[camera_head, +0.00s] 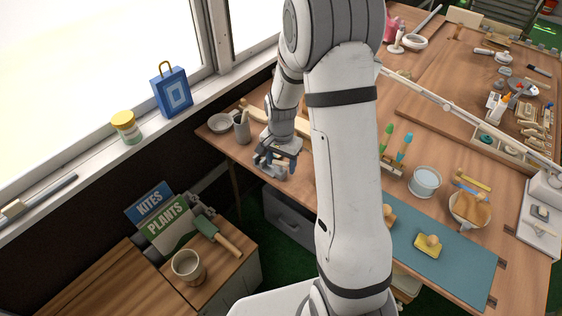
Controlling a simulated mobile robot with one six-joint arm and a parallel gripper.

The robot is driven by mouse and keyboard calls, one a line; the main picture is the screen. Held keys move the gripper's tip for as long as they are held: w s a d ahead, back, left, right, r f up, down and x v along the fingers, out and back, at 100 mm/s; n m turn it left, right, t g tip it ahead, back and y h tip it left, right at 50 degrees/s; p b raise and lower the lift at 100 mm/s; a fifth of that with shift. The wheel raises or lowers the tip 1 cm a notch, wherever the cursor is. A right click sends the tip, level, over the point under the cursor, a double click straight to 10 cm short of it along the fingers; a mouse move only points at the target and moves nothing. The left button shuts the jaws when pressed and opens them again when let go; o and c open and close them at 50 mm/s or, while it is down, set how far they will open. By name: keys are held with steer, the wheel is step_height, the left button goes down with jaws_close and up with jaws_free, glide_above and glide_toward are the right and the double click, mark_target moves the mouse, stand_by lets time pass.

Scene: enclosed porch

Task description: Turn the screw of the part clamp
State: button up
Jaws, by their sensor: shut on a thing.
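My gripper (273,160) is at the left edge of the long wooden table, pointing down, with its dark fingers closed. Small grey and blue parts show at the fingertips; they are too small to separate clearly from the fingers. The part clamp appears to be here, with its screw between my fingers, but my gripper and arm cover most of it. I cannot tell how far the screw is turned.
A grey cup (242,127) and a small bowl (220,123) stand close behind my gripper. My arm hides the table's middle. A teal mat (462,262), a clear tub (425,181) and a bowl with a cloth (469,209) are right. A low cabinet (218,268) stands left.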

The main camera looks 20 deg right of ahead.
mark_target(281, 162)
steer(key=shift+n, duration=0.9)
steer(key=o, duration=1)
steer(key=shift+c, duration=0.2)
steer(key=shift+r+b, duration=0.3)
steer(key=shift+r, duration=3.6)
